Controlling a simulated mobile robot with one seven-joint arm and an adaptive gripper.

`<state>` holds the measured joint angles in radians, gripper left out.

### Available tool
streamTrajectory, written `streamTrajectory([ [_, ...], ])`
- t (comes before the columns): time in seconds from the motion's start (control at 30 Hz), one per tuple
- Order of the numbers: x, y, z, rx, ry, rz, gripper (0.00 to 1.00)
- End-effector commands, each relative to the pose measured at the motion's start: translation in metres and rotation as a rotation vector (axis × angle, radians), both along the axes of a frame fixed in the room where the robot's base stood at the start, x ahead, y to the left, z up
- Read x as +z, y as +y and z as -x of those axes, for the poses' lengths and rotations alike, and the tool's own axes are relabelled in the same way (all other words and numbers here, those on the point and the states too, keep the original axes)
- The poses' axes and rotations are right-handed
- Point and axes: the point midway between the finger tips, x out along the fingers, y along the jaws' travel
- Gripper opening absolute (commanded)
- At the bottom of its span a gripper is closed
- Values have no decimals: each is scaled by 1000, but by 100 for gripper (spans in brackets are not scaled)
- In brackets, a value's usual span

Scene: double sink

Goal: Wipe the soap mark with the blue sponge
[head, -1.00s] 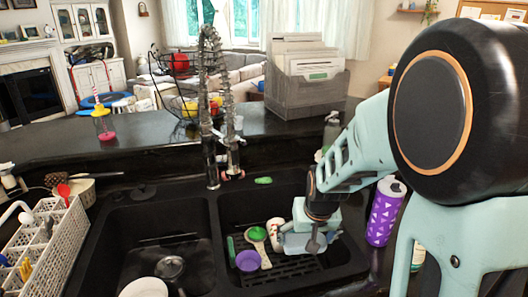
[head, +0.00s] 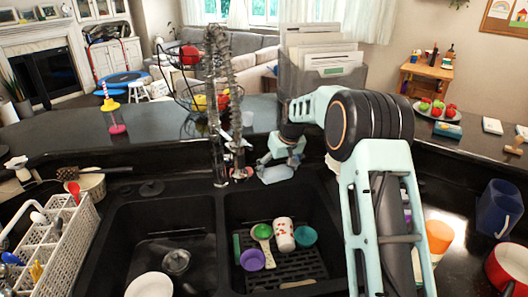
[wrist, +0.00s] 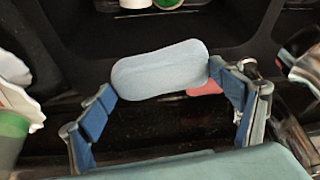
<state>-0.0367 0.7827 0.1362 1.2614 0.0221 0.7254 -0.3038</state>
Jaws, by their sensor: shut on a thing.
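My gripper (head: 283,152) is over the sink's back ledge, just right of the faucet. It is shut on the light blue sponge (wrist: 160,70), which spans between its two blue-padded fingertips in the wrist view. The sponge (head: 275,173) is low at the ledge in the head view; I cannot tell if it touches the surface. I cannot make out the soap mark now; the sponge and gripper cover that part of the ledge. A small pink patch (wrist: 205,88) shows beside the sponge in the wrist view, and I cannot tell what it is.
The faucet (head: 218,150) stands close to the left of my gripper. The right basin holds a white cup (head: 284,234), a purple cup (head: 252,260), a teal cup (head: 305,236) and a green scoop (head: 262,233). A grey file holder (head: 318,80) stands behind on the raised counter.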

Motion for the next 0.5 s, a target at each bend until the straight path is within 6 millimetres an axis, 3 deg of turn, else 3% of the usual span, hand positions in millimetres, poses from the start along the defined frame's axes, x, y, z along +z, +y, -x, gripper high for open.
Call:
streamTrajectory([
  [0.2, 3, 26, -39, 82, 0, -1, 65],
  [0.5, 0, 46, -72, 162, 1, -1, 65],
])
